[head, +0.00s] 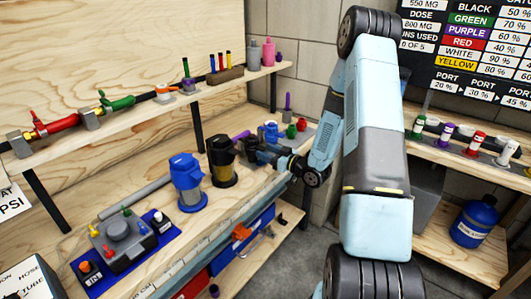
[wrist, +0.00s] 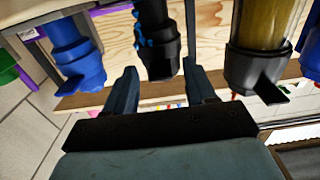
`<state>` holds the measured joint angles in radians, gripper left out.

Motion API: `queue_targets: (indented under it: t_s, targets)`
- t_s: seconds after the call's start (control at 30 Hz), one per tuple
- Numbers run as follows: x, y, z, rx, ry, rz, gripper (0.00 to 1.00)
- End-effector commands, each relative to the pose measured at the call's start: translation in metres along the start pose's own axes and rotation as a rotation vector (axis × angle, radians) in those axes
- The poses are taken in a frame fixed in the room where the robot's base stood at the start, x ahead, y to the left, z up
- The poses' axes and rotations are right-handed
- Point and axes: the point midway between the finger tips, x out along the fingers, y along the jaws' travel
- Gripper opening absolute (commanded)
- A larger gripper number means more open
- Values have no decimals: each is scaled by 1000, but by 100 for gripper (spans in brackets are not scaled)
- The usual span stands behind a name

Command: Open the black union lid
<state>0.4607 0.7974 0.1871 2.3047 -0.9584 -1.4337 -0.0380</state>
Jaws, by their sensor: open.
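A black cylindrical fitting (wrist: 156,40) shows at the top centre of the wrist view, with blue marks on its side; I take it for the black union, though its lid cannot be told apart. My gripper (wrist: 162,68) is open, with one finger on each side of the fitting's end. Gaps show between the fitting and both fingers, so it is not gripped. In the head view my gripper (head: 272,154) is at the bench, beside dark parts between the black filter and the small blue parts. My arm partly hides that spot.
A black-capped filter with a yellowish clear body (wrist: 268,35) stands close right of my fingers; it also shows in the head view (head: 221,160). A blue part (wrist: 75,50) is close on the left. A blue filter (head: 187,182) stands farther along the bench, under a shelf (head: 130,118).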

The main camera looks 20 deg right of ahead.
Motion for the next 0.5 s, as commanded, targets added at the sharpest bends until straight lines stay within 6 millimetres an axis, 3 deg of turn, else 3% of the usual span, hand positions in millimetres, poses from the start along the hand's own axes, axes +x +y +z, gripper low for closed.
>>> queue_targets:
  t_s: [0.4, 0.5]
  targets:
    - [7, 0, 0, 1, 0, 0, 55]
    - [7, 0, 0, 1, 0, 0, 46]
